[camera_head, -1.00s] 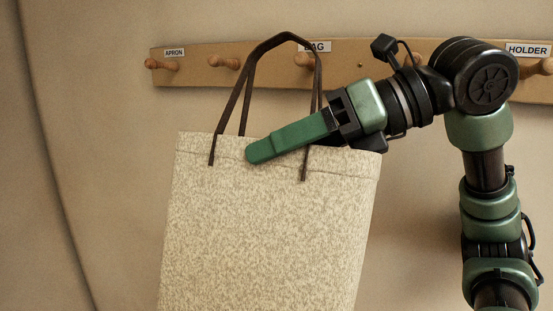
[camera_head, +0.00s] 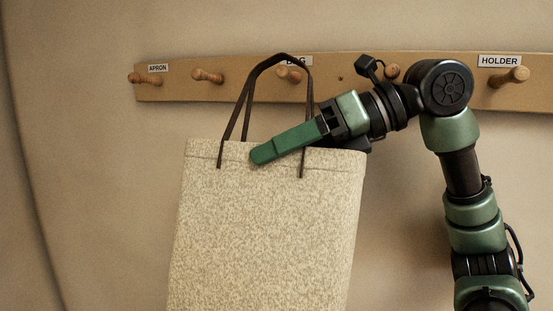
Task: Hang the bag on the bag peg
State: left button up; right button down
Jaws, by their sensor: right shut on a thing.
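The bag (camera_head: 265,230) is a speckled cream tote with two dark brown strap handles (camera_head: 239,105). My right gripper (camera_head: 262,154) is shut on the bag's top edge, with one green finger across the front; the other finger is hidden. The bag hangs upright in front of the wall. The bag peg (camera_head: 289,74) is a wooden knob under the "BAG" label (camera_head: 300,61), which a handle partly covers. The peg shows through the handle loop; I cannot tell whether the loop is around it or in front of it. My left gripper is not in view.
The wooden rail (camera_head: 440,92) runs across the wall. Other pegs are the apron peg (camera_head: 140,78), an unlabelled peg (camera_head: 208,76), one by my right wrist (camera_head: 391,72), and the holder peg (camera_head: 513,76). The wall left of the bag is clear.

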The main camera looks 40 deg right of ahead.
jog(key=shift+w+d+r, duration=0.1)
jog(key=shift+d+r, duration=0.1)
jog(key=shift+d, duration=0.45)
jog(key=shift+d+f+b, duration=0.15)
jog(key=shift+b, duration=0.15)
jog(key=shift+w+d+f+b, duration=0.3)
jog(key=shift+w+d+f, duration=0.2)
jog(key=shift+w+f, duration=0.1)
jog(key=shift+w+d, duration=0.15)
jog(key=shift+w, duration=0.05)
jog(key=shift+c, duration=2.1)
grip_release()
jog(key=shift+s, duration=0.15)
